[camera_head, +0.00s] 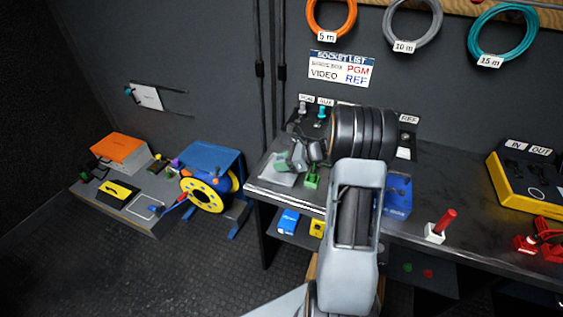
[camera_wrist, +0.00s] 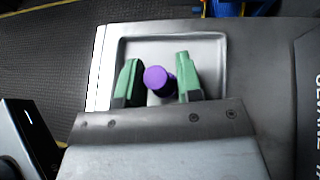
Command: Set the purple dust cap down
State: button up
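The purple dust cap (camera_wrist: 155,78) shows in the wrist view between the two green fingertips of my gripper (camera_wrist: 158,80), with its round end facing the camera. I cannot tell whether the cap touches the tray floor. In the head view my gripper (camera_head: 291,161) is over the tray (camera_head: 274,178) at the left end of the counter; the cap is not visible there.
A green connector (camera_head: 312,181) stands right of the tray. Sockets under labels are on the panel behind. A blue box (camera_head: 398,197) and a red-handled piece (camera_head: 441,226) stand farther right on the counter. A yellow-faced blue cable reel (camera_head: 205,188) is at lower left.

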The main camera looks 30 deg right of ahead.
jog(key=o, duration=0.3)
